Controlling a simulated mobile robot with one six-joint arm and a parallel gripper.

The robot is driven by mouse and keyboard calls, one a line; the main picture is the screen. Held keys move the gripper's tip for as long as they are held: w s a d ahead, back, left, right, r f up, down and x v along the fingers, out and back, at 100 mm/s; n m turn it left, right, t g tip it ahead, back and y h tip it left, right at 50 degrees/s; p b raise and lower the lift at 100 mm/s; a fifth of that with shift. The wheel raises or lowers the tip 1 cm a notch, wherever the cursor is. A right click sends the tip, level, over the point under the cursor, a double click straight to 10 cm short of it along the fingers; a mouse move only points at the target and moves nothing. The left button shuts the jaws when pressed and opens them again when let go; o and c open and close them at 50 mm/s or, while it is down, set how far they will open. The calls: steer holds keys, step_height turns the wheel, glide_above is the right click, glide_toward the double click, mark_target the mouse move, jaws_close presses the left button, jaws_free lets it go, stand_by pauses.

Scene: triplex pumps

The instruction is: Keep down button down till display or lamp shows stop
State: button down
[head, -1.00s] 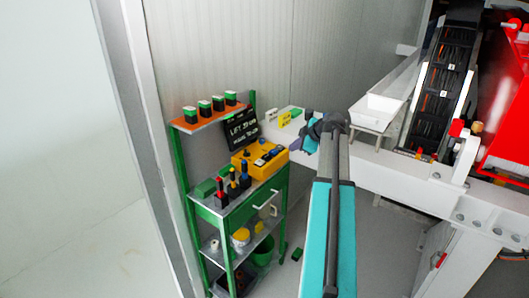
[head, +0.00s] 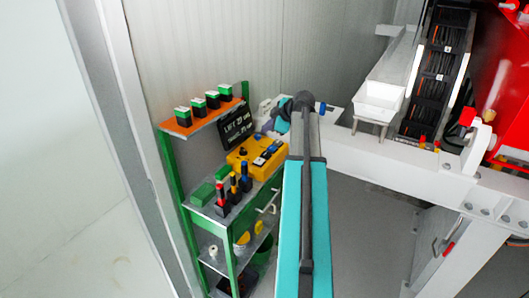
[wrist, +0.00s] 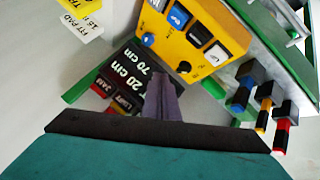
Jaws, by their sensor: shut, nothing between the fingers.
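A yellow control box (head: 262,152) stands on the green cart's tabletop in the head view. In the wrist view the box (wrist: 225,22) shows blue and white-topped push buttons (wrist: 200,35), a blue knob (wrist: 148,40) and a black knob (wrist: 184,66). No lit lamp can be made out. A black sign (head: 237,125) behind the box bears white lettering; the wrist view shows "20 cm" and "70 cm" on it (wrist: 130,65). My gripper (wrist: 165,80) is shut and empty, its fingertips over the sign's edge beside the box. It shows beyond the box in the head view (head: 266,112).
The cart has an orange upper shelf (head: 195,116) with several green-and-black blocks. Red, blue and yellow-banded tools (head: 233,186) stand in front of the box. A white beam (head: 350,155) and white tray (head: 380,100) lie to the right. Yellow and white tags (wrist: 80,20) show at upper left.

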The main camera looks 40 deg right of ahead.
steer(key=shift+s, duration=0.15)
steer(key=shift+d+f, duration=0.15)
steer(key=b, duration=0.3)
glide_above(268, 155)
steer(key=shift+d+f, duration=0.1)
steer(key=shift+f, duration=3.45)
steer(key=shift+f+b, duration=0.4)
steer(key=shift+f, duration=0.3)
steer(key=shift+f+b, duration=0.95)
steer(key=shift+b, duration=0.3)
stand_by(1.0)
steer(key=shift+r, duration=0.95)
